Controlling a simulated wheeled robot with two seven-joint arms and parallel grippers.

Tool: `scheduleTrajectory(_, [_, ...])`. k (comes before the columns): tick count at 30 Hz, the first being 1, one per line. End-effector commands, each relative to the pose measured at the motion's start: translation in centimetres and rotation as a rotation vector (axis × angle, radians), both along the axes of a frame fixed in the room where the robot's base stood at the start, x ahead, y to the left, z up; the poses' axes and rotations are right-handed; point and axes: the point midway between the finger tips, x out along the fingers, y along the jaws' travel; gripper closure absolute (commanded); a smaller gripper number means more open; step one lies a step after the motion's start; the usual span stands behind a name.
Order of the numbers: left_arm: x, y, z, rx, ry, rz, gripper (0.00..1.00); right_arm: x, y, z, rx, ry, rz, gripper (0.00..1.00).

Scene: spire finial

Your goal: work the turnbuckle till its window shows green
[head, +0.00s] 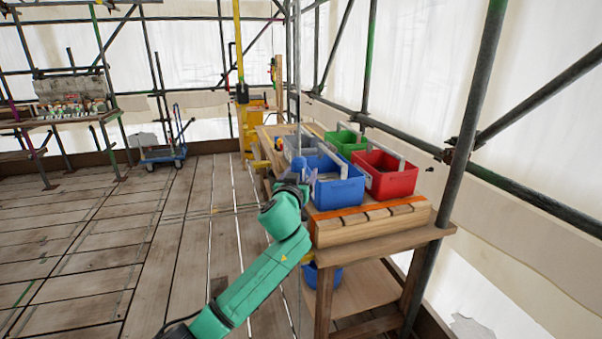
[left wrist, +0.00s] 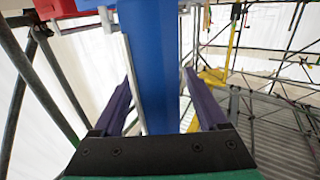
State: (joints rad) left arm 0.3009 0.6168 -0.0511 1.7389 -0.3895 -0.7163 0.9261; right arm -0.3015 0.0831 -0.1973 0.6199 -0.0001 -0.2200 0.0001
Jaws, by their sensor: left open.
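I cannot make out a turnbuckle or its window in either view. My left gripper (head: 306,176) is at the near left side of the blue tote in the head view, at the end of my green arm. In the left wrist view its two purple fingers stand apart, and the gripper (left wrist: 159,78) is open. A tall blue surface shows between and beyond the fingers; I cannot tell whether they touch it. A pale narrow strip (left wrist: 134,80) runs along its left edge. My right gripper is in neither view.
A wooden bench (head: 385,248) carries a blue tote (head: 340,192), a red tote (head: 390,180) and a green tote (head: 345,140). A scaffold pole (head: 462,150) stands at its right. A blue trolley (head: 163,155) is far left. The plank floor (head: 110,225) at left is mostly clear.

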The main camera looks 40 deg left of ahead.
Motion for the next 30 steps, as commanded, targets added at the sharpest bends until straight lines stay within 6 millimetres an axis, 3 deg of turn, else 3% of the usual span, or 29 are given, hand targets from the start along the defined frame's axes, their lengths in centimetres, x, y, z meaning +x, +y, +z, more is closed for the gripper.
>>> scheduleTrajectory(2, [0.0, 0.0, 0.0, 0.0, 0.0, 0.0, 0.24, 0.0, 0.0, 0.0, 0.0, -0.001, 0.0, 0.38])
scheduleTrajectory(8, [0.0, 0.0, 0.0, 0.0, 0.0, 0.0, 0.97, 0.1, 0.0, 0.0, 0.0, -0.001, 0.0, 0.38])
scheduleTrajectory(9, [0.0, 0.0, 0.0, 0.0, 0.0, 0.0, 1.0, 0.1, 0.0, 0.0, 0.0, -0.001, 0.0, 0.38])
scheduleTrajectory(20, [-0.1, 0.0, -0.3, -0.001, -0.002, 0.047, 1.0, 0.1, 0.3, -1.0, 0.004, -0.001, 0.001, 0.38])
scheduleTrajectory(30, [-0.4, 0.5, -0.6, -0.006, -0.003, 0.265, 1.0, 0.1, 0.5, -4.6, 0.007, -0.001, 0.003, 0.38])
